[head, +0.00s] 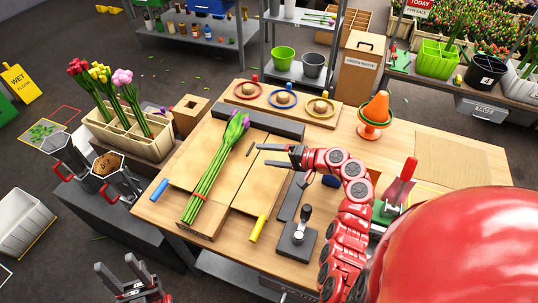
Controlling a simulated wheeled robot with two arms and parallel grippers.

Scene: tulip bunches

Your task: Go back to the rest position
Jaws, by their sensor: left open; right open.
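My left gripper (116,265) is at the bottom left, off the near left side of the table (150,207). Its two dark fingers point up, spread apart and empty. My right gripper (264,155) is above the work table, with its red arm reaching in from the lower right. Its fingers point left, apart, with nothing between them. A bunch of purple tulips (213,175) with green stems lies on the wooden board (260,187), tied with a red band near the stem ends. The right gripper is to the right of the bunch, apart from it.
A divided crate (148,148) with red, yellow and pink tulips stands at the left. A black lever tool (297,237), an orange cone (375,112) and a red-handled tool (400,185) stand near my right arm. Bare tabletop shows at the right.

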